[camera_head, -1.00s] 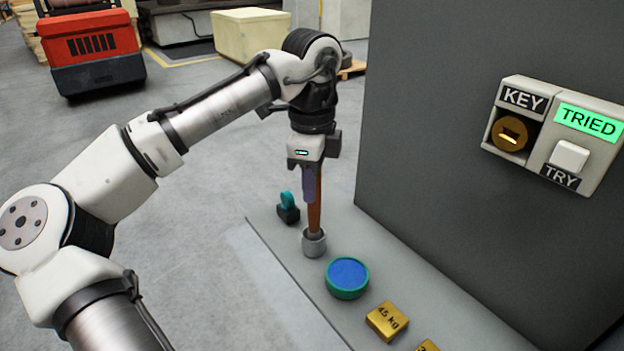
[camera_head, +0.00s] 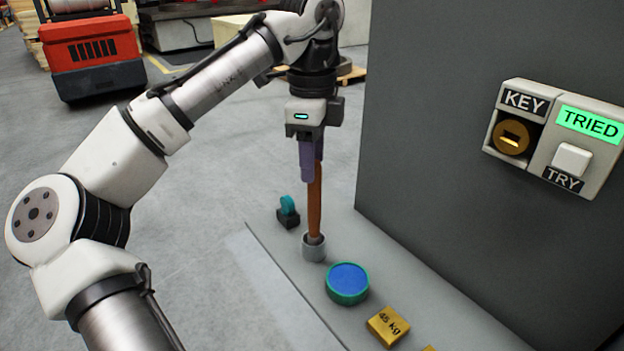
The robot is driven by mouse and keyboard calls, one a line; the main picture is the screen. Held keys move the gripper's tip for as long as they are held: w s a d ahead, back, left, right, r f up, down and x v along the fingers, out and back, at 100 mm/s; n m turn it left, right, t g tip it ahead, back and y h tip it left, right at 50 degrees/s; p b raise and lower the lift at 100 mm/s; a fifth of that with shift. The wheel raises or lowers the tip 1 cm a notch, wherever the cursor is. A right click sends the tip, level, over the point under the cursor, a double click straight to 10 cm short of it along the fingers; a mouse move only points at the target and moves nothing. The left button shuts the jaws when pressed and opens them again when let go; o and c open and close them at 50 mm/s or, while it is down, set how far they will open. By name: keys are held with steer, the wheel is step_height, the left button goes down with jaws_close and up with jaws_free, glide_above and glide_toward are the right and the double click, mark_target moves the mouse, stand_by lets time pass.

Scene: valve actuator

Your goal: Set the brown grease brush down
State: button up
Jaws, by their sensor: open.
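The brown grease brush (camera_head: 314,210) stands nearly upright in a small grey cup (camera_head: 314,250) on the grey ledge. Its lower end is hidden inside the cup. My gripper (camera_head: 312,165) is open above the brush, its purple fingers pointing down at the top of the handle. The fingertips overlap the handle's upper end in this view; I cannot tell whether they touch it.
A teal-handled item on a black base (camera_head: 288,212) stands just left of the cup. A round green tub with a blue top (camera_head: 347,281) and a 45 kg brass block (camera_head: 388,326) lie in front. A tall grey cabinet (camera_head: 440,160) with a KEY/TRY panel (camera_head: 555,138) rises at right.

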step_height(320, 180, up, 6)
steer(key=shift+r+p, duration=0.15)
steer(key=shift+p, duration=0.15)
